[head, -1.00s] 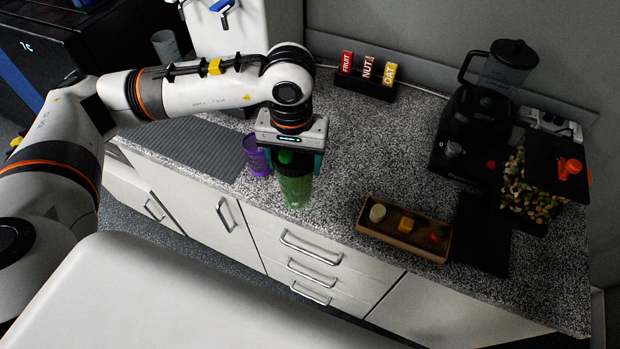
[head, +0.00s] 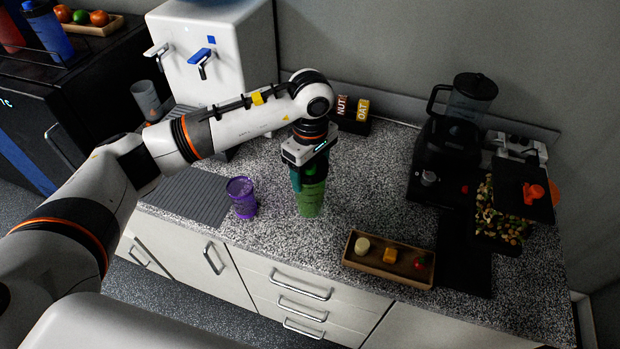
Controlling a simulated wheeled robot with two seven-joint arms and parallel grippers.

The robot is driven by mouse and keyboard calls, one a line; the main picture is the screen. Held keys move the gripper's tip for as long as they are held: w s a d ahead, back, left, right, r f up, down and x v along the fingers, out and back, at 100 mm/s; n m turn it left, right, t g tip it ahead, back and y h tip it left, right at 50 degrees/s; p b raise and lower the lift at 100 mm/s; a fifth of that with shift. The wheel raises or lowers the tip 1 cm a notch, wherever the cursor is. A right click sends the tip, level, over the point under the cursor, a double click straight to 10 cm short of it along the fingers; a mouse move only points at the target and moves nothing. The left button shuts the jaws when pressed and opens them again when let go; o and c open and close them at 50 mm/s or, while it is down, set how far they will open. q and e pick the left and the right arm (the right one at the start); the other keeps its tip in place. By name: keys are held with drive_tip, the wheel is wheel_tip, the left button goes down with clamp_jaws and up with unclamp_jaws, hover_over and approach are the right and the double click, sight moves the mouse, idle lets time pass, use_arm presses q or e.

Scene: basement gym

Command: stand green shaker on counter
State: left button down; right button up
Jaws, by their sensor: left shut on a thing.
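The green shaker (head: 311,200) is upright at the speckled counter (head: 300,245), to the right of the purple cup. My left gripper (head: 310,172) is shut on its upper part from above, and its dark top is partly hidden between the fingers. The shaker's base appears at or very near the counter surface; I cannot tell whether it touches. My right gripper is not in view.
A purple cup (head: 242,197) stands close to the left of the shaker. A wooden tray (head: 353,262) with small items lies to the right, near the front edge. A blender (head: 468,100) stands at the back right. Bare counter lies between.

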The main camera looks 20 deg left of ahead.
use_arm(q)
wheel_tip(320, 180, down, 3)
drive_tip(key=shift+f+p, duration=0.1)
drive_tip(key=shift+p, duration=0.55)
drive_tip(key=shift+f, duration=0.25)
drive_tip(key=shift+c, duration=1.1)
unclamp_jaws()
drive_tip(key=shift+b, duration=0.3)
drive_tip(key=shift+r+p, duration=0.2)
drive_tip(key=shift+p, duration=0.1)
wheel_tip(320, 180, up, 10)
drive_tip(key=b, duration=0.4)
drive_tip(key=shift+r, duration=0.25)
drive_tip(key=shift+r+b, duration=0.35)
drive_tip(key=shift+r, duration=0.35)
drive_tip(key=shift+s+f, duration=0.1)
